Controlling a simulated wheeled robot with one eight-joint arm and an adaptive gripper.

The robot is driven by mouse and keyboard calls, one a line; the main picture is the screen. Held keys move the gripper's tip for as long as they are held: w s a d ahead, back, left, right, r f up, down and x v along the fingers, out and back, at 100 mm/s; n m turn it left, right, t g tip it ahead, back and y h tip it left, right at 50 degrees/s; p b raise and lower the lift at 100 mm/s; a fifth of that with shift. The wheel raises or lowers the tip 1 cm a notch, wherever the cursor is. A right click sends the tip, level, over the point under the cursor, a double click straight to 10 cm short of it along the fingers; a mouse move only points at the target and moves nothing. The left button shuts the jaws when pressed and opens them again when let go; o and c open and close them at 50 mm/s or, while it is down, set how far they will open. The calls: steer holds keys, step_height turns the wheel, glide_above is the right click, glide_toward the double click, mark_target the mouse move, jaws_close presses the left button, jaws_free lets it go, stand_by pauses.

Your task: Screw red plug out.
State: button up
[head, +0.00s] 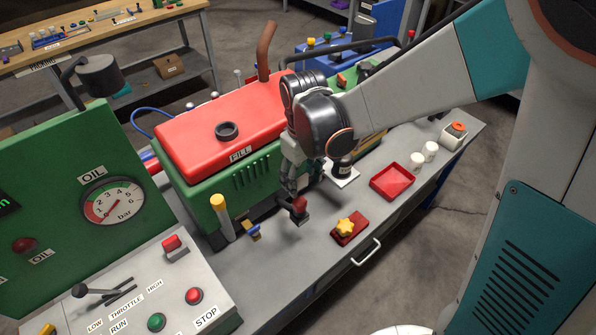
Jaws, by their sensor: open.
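A small red plug (299,204) with a dark lower part shows just beside the front of the green engine, above the grey bench top. My gripper (294,190) hangs down from the arm in front of the engine, with its fingers open. Its fingertips are just above and left of the red plug in the picture. I cannot tell whether they touch it. The wrist and arm hide part of the engine's right end.
A red tray (392,182), a yellow star knob (346,226) on a red block, and two white cups (424,156) stand on the bench (282,262). A yellow-capped post (222,216) stands left of my gripper. The control panel (130,290) is at lower left.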

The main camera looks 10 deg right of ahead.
mark_target(302, 204)
step_height(302, 204, down, 14)
steer(key=b, duration=0.9)
steer(key=shift+d+r+b, duration=0.1)
steer(key=shift+r+b, duration=0.05)
steer(key=shift+b, duration=0.2)
steer(key=c, duration=1.2)
steer(key=o, duration=1.2)
